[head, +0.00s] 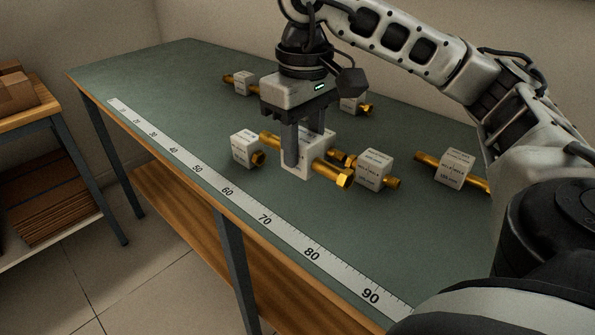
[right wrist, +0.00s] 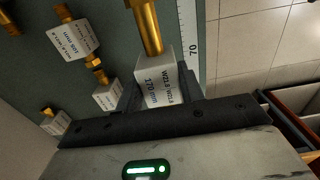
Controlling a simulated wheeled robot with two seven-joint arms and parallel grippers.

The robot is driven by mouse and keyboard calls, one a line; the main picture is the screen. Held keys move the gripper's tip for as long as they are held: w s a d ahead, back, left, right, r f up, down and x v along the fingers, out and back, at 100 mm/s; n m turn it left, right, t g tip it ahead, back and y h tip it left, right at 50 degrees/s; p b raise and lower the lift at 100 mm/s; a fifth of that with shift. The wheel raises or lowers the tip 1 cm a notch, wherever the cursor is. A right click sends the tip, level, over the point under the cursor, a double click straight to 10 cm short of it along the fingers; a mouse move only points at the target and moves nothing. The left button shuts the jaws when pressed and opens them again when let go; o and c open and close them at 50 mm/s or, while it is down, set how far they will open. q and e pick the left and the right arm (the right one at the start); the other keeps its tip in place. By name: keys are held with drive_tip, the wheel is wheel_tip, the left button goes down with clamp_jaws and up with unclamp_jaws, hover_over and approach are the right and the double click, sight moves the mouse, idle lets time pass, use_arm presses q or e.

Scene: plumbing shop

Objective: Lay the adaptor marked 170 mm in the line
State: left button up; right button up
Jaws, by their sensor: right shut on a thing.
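My right gripper (head: 305,150) is shut on a white block with brass pipe ends, the adaptor (head: 321,146). In the right wrist view this adaptor (right wrist: 160,72) reads 170 mm, and the fingers of my right gripper (right wrist: 158,88) are on either side of its block. One brass end points toward the front right in the head view. Whether it touches the table or hangs just above is hard to tell. One adaptor (head: 246,149) is close to its left, and another (head: 374,167) close to its right. My left gripper is not in view.
A ruler strip (head: 265,219) runs along the front edge of the green table (head: 190,100). More adaptors lie at the right (head: 454,168), back left (head: 242,83) and back (head: 351,104), partly hidden. The table's far left is clear. Boxes (head: 15,92) stand on a side shelf.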

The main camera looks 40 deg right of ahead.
sight(300, 151)
drive_tip(key=w+f, duration=0.1)
drive_tip(key=d+f, duration=0.1)
drive_tip(key=w+f, duration=0.1)
drive_tip(key=f, duration=0.1)
drive_tip(key=shift+w+d, duration=0.35)
drive_tip(key=shift+d, duration=0.05)
drive_tip(key=f, duration=0.3)
drive_tip(key=shift+w+d+f, duration=0.1)
drive_tip(key=shift+w+d, duration=0.1)
drive_tip(key=shift+w, duration=0.1)
drive_tip(key=shift+f, duration=0.35)
drive_tip(key=shift+f, duration=0.15)
drive_tip(key=o, duration=1.1)
wheel_tip(300, 151, up, 12)
drive_tip(key=p, duration=0.2)
drive_tip(key=shift+r, duration=0.2)
